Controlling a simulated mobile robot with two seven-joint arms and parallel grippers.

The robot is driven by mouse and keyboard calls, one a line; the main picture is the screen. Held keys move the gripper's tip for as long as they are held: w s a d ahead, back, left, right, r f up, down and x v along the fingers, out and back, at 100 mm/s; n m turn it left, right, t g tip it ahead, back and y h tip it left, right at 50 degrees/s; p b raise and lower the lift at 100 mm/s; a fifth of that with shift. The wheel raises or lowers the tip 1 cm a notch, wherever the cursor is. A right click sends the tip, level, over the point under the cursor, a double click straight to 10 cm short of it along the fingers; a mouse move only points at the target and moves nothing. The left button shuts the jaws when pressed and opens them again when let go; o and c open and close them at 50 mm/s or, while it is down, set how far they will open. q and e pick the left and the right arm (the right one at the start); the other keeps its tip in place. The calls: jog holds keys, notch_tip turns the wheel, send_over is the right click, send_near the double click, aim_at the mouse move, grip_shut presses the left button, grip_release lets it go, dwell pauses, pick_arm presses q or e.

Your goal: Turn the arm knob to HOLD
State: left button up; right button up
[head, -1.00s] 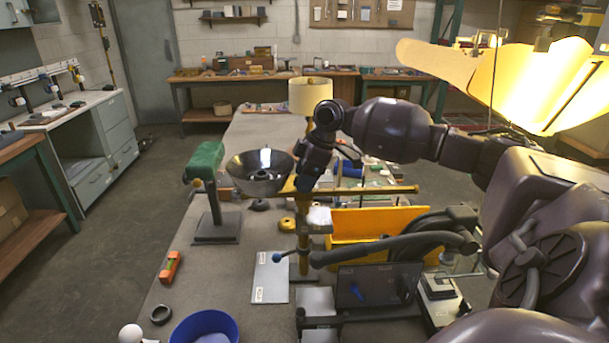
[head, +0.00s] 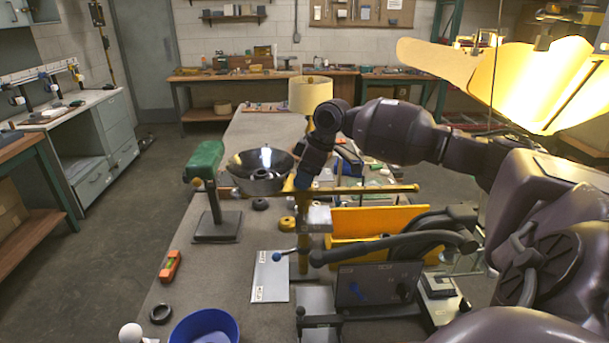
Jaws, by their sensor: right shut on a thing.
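A brass post (head: 303,266) stands on the bench, with a horizontal brass arm (head: 385,189) running right from it. I cannot read the knob's setting. A lever with a blue ball end (head: 277,257) sticks out left of the post, over a pale plate (head: 270,283) with small labels too small to read. My left gripper is not in view.
A green-headed stand (head: 205,161), a metal bowl-shaped shade (head: 260,182) and a blue bowl (head: 205,328) stand left. The bench between them is mostly clear.

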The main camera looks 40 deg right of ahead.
jog(key=shift+m+t+h, duration=0.3)
jog(key=shift+m, duration=0.8)
jog(key=o, duration=0.9)
jog(key=shift+r, duration=0.1)
jog(key=b+v, duration=0.1)
jog(key=v, duration=0.9)
jog(key=shift+s+r, duration=0.15)
jog(key=shift+r, duration=0.2)
